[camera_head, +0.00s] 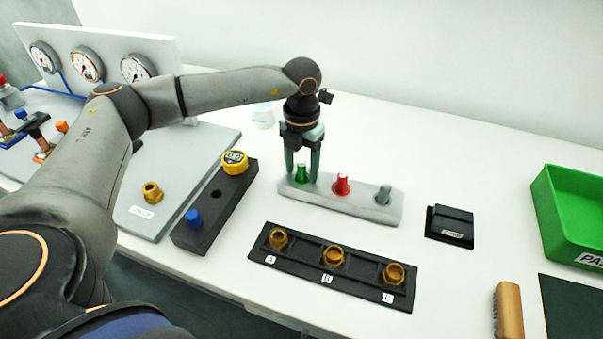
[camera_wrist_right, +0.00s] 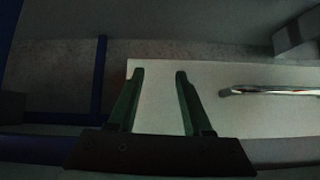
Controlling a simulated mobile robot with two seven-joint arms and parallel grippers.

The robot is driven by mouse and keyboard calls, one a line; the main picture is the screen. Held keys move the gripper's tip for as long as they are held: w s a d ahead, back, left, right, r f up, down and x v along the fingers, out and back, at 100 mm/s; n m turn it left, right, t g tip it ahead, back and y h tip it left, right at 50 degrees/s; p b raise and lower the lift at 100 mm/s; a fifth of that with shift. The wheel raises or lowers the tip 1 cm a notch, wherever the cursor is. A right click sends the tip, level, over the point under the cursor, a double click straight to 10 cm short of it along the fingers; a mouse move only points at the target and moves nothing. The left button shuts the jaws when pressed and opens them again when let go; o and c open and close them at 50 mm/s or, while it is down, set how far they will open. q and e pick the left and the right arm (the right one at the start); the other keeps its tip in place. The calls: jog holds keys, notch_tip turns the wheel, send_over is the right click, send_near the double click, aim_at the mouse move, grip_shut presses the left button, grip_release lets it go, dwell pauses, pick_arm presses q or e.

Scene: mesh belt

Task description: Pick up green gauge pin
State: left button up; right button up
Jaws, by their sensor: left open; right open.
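The green gauge pin (camera_head: 302,174) stands upright at the left end of a light grey holder (camera_head: 361,209). My left gripper (camera_head: 302,176) points down over it, its two green fingers open on either side of the pin. I cannot tell whether the fingers touch it. A red pin (camera_head: 342,184) and a grey pin (camera_head: 383,195) stand in the same holder. My right gripper is out of the head view; in the right wrist view its fingers (camera_wrist_right: 159,75) are open and empty.
A black block with brass fittings (camera_head: 333,257) lies in front of the holder. A dark block (camera_head: 215,210) with a yellow-topped gauge (camera_head: 235,161) and blue plug is left. A black pad (camera_head: 450,226), green bin (camera_head: 560,215) and wooden-handled brush (camera_head: 509,310) are right.

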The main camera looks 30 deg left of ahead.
pick_arm(q)
grip_shut()
dwell(0.4)
